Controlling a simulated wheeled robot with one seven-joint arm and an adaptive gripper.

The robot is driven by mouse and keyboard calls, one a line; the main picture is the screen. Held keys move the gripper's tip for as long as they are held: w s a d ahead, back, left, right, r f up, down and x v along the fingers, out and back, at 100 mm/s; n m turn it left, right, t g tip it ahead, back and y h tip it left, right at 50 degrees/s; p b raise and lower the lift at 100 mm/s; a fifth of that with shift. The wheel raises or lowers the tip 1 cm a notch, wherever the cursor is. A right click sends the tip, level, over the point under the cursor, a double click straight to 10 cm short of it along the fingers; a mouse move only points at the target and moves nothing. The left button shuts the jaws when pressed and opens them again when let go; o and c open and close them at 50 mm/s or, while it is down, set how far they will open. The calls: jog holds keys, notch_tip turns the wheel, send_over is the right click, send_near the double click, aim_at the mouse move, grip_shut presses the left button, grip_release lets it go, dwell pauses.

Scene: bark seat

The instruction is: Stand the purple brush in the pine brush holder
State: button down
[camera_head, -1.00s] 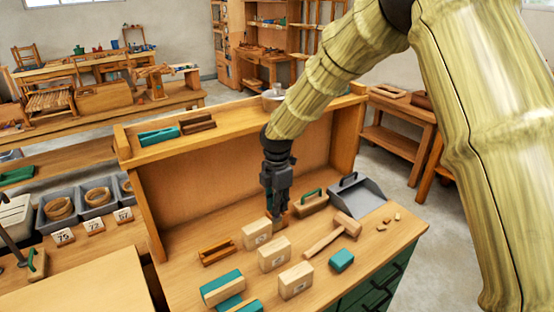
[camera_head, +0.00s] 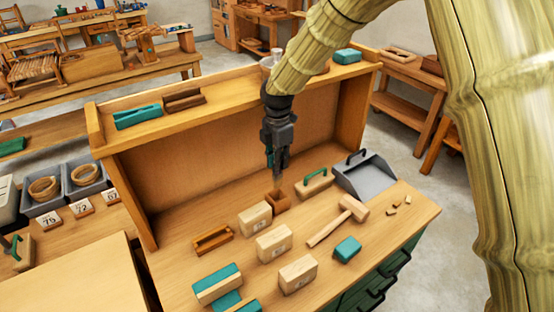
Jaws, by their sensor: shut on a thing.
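My gripper (camera_head: 277,172) is over the middle of the bench, pointing down, shut on a thin upright thing (camera_head: 277,184). That thing looks grey-brown here; no purple shows, so I cannot tell for sure that it is the purple brush. Its lower end reaches the small square wooden box (camera_head: 279,205), which looks like the pine brush holder. The box stands on the bench right below my gripper. I cannot tell whether the end is inside the opening or just behind or above it.
The bench (camera_head: 205,268) holds several pale blocks (camera_head: 273,243), a mallet (camera_head: 340,219), a green-handled brush (camera_head: 314,183), a dustpan (camera_head: 366,180), a teal block (camera_head: 347,249) and a small open wooden tray (camera_head: 212,241). A raised shelf (camera_head: 222,104) runs behind.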

aim_at(277, 187)
jog(key=shift+s+f+b, duration=0.2)
jog(key=shift+f+b, duration=0.3)
jog(key=shift+f, duration=0.15)
notch_tip(277, 187, down, 6)
jog(key=b, duration=0.5)
jog(key=shift+r, duration=0.1)
jog(key=shift+f, duration=0.65)
jog(key=shift+f+p, duration=0.3)
jog(key=shift+p, duration=0.25)
dwell(0.4)
jog(key=c, duration=1)
grip_release()
jog(key=shift+r+p, duration=2.8)
jog(key=shift+r, duration=0.7)
